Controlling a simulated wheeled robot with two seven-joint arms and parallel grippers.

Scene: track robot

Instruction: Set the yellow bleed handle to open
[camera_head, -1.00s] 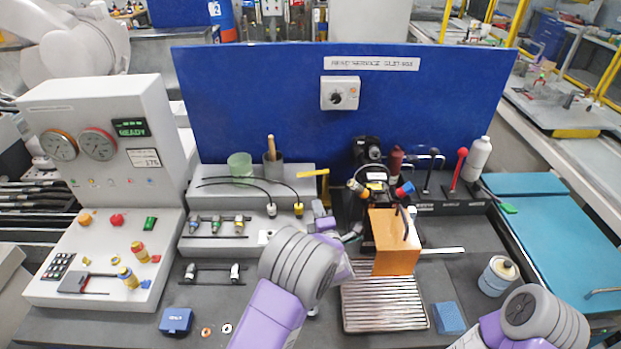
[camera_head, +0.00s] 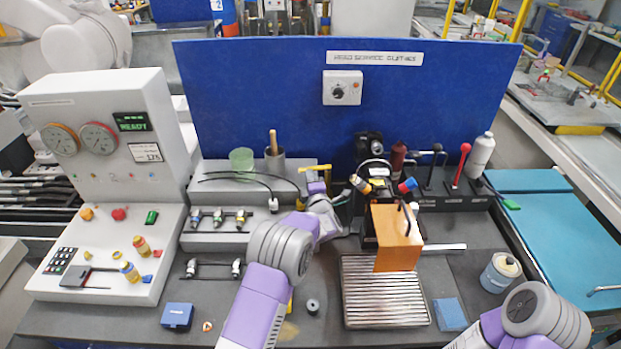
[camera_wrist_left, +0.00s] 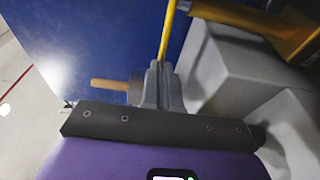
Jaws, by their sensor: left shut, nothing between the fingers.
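The yellow bleed handle (camera_head: 314,168) is at the back of the bench, just in front of the blue panel and above the grey block. My left gripper (camera_head: 317,179) is just below and in front of it, partly hidden by its own wrist. In the left wrist view the gripper's grey fingers (camera_wrist_left: 162,82) are shut with nothing between them. A thin yellow bar of the handle (camera_wrist_left: 168,34) rises beyond their tips there; I cannot tell whether they touch. My right arm shows at the lower right, but its gripper is out of view.
An orange-brown block (camera_head: 396,238) stands right of my left arm, behind a ribbed metal tray (camera_head: 384,291). A grey cup with a wooden-handled tool (camera_head: 274,162) and a green cup (camera_head: 241,160) stand left of the handle. Black and red levers (camera_head: 459,168) are at the right.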

